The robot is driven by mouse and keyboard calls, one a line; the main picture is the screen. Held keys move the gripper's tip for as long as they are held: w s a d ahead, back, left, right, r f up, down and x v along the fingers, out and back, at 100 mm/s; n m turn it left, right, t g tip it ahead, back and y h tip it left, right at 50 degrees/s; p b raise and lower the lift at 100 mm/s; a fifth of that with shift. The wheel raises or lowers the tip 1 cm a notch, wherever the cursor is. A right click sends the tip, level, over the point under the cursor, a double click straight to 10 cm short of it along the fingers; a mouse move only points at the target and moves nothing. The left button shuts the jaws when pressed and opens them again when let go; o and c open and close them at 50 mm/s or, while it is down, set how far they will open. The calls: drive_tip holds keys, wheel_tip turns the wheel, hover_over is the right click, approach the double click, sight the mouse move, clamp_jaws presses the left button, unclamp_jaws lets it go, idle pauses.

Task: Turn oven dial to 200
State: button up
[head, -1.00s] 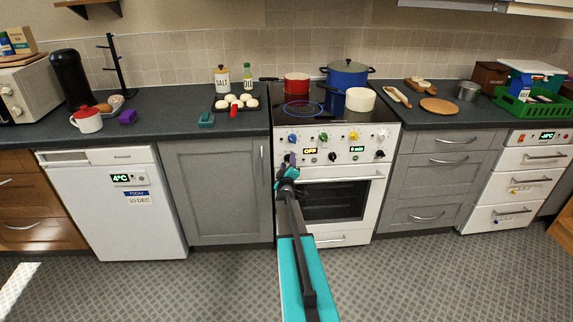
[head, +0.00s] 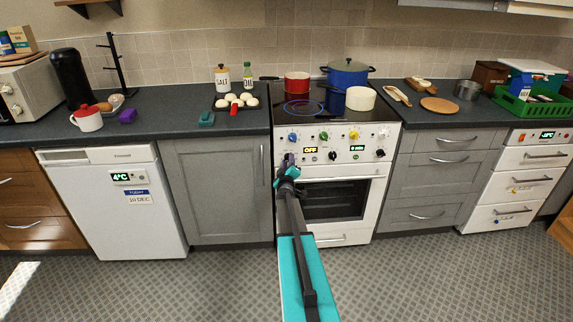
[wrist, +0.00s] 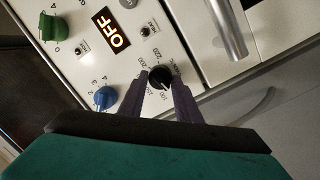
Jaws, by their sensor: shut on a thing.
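The oven (head: 345,172) is white, with a row of coloured knobs and an "OFF" display (head: 310,150) on its front panel. The oven dial (wrist: 160,75) is small and black, with printed numbers around it; I cannot clearly read which one it points to. My gripper (wrist: 159,82) is shut on this dial, one finger on each side, at the panel's left part. In the head view my gripper (head: 289,159) hides the dial. The same display (wrist: 111,30) reads "OFF" in the wrist view.
A blue knob (wrist: 105,97) sits close to my left finger in the wrist view, with a green knob (wrist: 53,27) farther off. The oven door handle (wrist: 228,30) sticks out nearby. Pots stand on the hob above. The floor in front is clear.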

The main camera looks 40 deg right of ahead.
drive_tip(key=m+b, duration=0.3)
drive_tip(key=m, duration=0.1)
drive_tip(key=shift+d+m, duration=0.15)
drive_tip(key=shift+m, duration=0.15)
drive_tip(key=m+y+b, duration=0.1)
drive_tip(key=m+b, duration=0.2)
drive_tip(key=shift+m, duration=0.3)
drive_tip(key=m+b, duration=0.4)
drive_tip(key=b, duration=0.4)
drive_tip(key=shift+m+y, duration=0.4)
drive_tip(key=m+b, duration=0.3)
drive_tip(key=b, duration=0.3)
drive_tip(key=shift+m+t+y, duration=0.3)
drive_tip(key=shift+t+y, duration=0.1)
drive_tip(key=m+b, duration=0.3)
drive_tip(key=shift+f+b, duration=0.1)
drive_tip(key=shift+b, duration=0.3)
drive_tip(key=m+t+b, duration=0.1)
drive_tip(key=m+b, duration=0.2)
drive_tip(key=m, duration=0.1)
drive_tip(key=shift+m+y, duration=0.3)
drive_tip(key=shift+y, duration=0.1)
drive_tip(key=m+b, duration=0.2)
drive_tip(key=m, duration=0.2)
drive_tip(key=shift+t, duration=0.4)
drive_tip(key=shift+m+b, duration=0.65)
drive_tip(key=shift+m, duration=1.05)
drive_tip(key=shift+r, duration=0.2)
